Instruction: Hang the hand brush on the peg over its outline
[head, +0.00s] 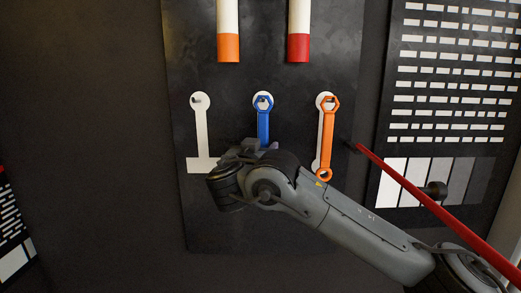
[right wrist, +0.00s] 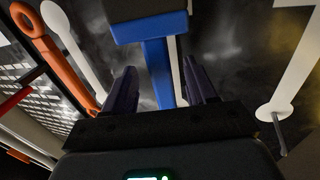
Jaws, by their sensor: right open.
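On the dark board, the left white outline (head: 200,140) has a handle shape with a wide foot. It is bare, with a peg (head: 197,100) at its top. A blue tool (head: 263,125) hangs at the middle peg by its holed top; its lower part is hidden behind my right gripper (head: 252,147). My left gripper is out of view.
An orange wrench (head: 325,140) hangs on the right peg, beside my right arm. Two white tubes with orange (head: 228,48) and red (head: 299,48) ends are above. A red rod (head: 420,195) slants across the right side. The board's left part is clear.

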